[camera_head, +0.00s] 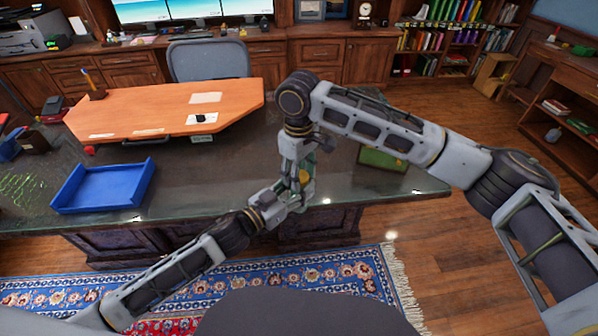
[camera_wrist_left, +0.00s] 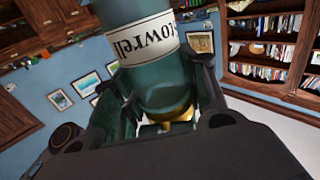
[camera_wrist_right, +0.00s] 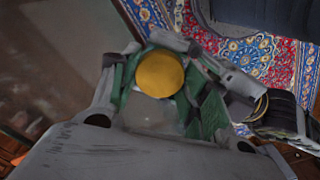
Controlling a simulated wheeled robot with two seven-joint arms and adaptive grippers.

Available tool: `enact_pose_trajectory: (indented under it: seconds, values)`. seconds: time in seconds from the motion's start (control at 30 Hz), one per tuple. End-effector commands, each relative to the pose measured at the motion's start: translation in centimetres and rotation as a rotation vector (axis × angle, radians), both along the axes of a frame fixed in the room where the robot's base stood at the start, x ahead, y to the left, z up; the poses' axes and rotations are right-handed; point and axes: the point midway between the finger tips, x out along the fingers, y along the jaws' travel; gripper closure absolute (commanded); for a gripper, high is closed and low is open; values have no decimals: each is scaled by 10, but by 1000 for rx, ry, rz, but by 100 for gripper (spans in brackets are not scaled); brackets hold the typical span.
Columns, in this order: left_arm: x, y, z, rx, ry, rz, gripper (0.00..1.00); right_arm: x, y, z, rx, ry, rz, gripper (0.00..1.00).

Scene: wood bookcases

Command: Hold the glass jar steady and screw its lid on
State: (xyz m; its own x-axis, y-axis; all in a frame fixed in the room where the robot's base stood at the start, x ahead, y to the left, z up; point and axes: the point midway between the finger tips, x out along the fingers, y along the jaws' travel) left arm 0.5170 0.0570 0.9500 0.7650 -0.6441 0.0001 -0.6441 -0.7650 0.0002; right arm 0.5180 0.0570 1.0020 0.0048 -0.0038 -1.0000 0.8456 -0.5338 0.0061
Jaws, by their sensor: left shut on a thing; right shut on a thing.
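The glass jar (camera_wrist_left: 155,75), greenish with a white lettered label, sits between the fingers of my left gripper (camera_head: 288,196), which is shut on it. It fills the middle of the left wrist view. The round yellow lid (camera_wrist_right: 160,73) sits between the green-sided fingers of my right gripper (camera_head: 298,172), which is shut on it. In the head view the two grippers meet above the desk's front edge, and the jar is mostly hidden by them. I cannot tell whether the lid is seated on the jar's rim.
The dark desk (camera_head: 215,190) holds a blue tray (camera_head: 103,187), an orange wooden board (camera_head: 165,110) with papers, and a green flat item (camera_head: 383,159) to the right. A chair (camera_head: 208,60) stands behind. A patterned rug (camera_head: 250,285) lies in front.

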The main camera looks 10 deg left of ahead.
Motion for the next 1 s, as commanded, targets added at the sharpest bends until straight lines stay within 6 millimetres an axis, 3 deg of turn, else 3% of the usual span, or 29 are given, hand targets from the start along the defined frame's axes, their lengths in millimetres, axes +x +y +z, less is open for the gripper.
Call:
enact_pose_trajectory:
  seconds: [1.0]
  values:
    - [1,-1,9,-8,-17,-5,100,-1,-2,-15,-6,7,-1,77]
